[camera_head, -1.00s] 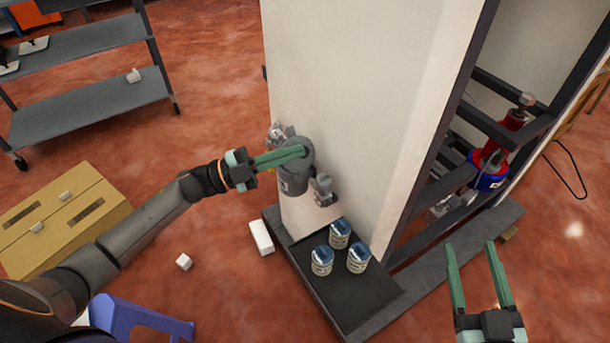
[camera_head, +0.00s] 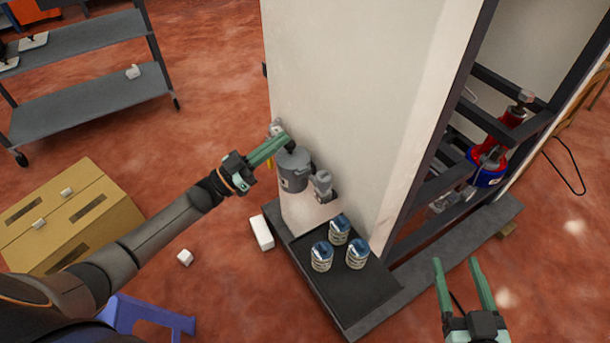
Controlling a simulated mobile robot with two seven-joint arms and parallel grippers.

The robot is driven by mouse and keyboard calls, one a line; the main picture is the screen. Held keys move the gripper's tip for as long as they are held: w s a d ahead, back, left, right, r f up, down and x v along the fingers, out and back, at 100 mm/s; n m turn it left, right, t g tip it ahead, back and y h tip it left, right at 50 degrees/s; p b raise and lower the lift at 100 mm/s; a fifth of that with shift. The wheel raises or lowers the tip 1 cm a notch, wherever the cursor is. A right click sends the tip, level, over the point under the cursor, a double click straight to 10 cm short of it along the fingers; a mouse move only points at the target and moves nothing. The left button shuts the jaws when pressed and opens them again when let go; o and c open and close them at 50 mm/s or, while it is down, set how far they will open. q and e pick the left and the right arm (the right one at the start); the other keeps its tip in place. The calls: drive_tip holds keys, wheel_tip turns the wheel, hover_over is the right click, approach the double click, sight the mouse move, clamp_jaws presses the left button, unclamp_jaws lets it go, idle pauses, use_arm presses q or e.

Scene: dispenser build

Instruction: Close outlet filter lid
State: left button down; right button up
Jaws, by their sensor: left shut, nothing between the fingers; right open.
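The outlet filter (camera_head: 293,172) is a grey cylinder fixed low on the near face of the tall white dispenser panel (camera_head: 350,100). A lid-like top covers its upper end; I cannot tell whether it sits fully shut. My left gripper (camera_head: 284,140) is shut and empty, its fingertips at the upper rear edge of the filter, close to the panel. I cannot tell whether they touch it. My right gripper (camera_head: 456,262) is open and empty at the lower right, away from the filter.
A grey fitting (camera_head: 323,184) sticks out right of the filter. Several cans, including one can (camera_head: 321,256), stand on a black tray (camera_head: 345,300) below. A white block (camera_head: 262,232) lies beside the tray. A cardboard box (camera_head: 85,215) and a shelf cart (camera_head: 95,100) stand left.

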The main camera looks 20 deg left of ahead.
use_arm(q)
drive_tip(key=shift+w+a+f+n+t+y, duration=0.1)
drive_tip(key=shift+f+n+t+y, duration=0.2)
drive_tip(key=shift+n, duration=0.35)
drive_tip(key=shift+w+a+f+n+t+y, duration=0.1)
drive_tip(key=shift+f+n+t+y, duration=0.15)
drive_tip(key=shift+n, duration=0.4)
use_arm(e)
drive_tip(key=shift+s+f, duration=0.15)
drive_tip(key=shift+f, duration=0.5)
use_arm(q)
drive_tip(key=shift+r, duration=0.2)
use_arm(e)
drive_tip(key=shift+r, duration=0.2)
use_arm(q)
wheel_tip(320, 180, up, 2)
drive_tip(key=shift+a+p, duration=0.1)
drive_tip(key=shift+p, duration=0.95)
drive_tip(key=shift+r+p, duration=0.75)
drive_tip(key=shift+r, duration=0.15)
drive_tip(key=v, duration=1)
use_arm(e)
drive_tip(key=s+f+m+g, duration=0.1)
drive_tip(key=s+f+g, duration=0.2)
drive_tip(key=f, duration=0.3)
drive_tip(key=s+a+f+g+h, duration=0.1)
drive_tip(key=s+f+g, duration=0.3)
drive_tip(key=s+f, duration=0.1)
drive_tip(key=shift+f+m, duration=0.4)
drive_tip(key=shift+f, duration=0.45)
